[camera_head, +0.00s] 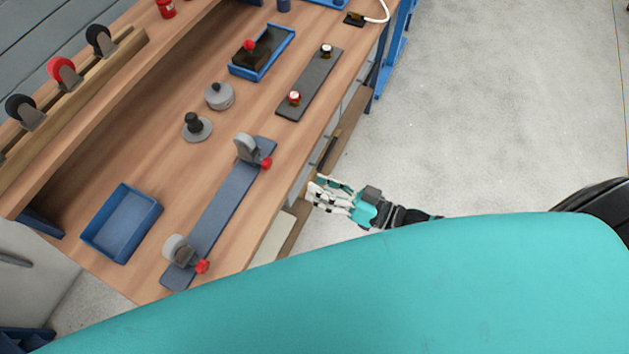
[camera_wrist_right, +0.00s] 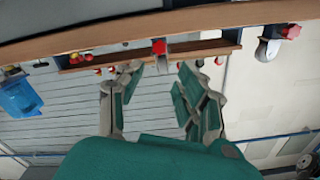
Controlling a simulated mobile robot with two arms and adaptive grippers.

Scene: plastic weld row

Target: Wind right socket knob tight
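A blue-grey plate (camera_head: 222,207) lies along the bench's front edge, bearing two grey sockets. The right socket (camera_head: 246,148), higher in the head view, has a red knob (camera_head: 266,163) facing the edge. The other socket (camera_head: 178,250) has its own red knob (camera_head: 202,266). My right gripper (camera_head: 325,190) is in front of the bench edge, apart from both knobs, fingers pointing to the bench. In the right wrist view the gripper (camera_wrist_right: 155,85) has its fingers spread with nothing held. My left gripper is out of view.
A blue tray (camera_head: 122,222), a grey disc with a black knob (camera_head: 197,127), a round grey piece (camera_head: 219,96) and a dark plate (camera_head: 310,84) are on the bench. A blue tray with a red-knobbed part (camera_head: 263,52) stands farther back. The floor right of the bench is clear.

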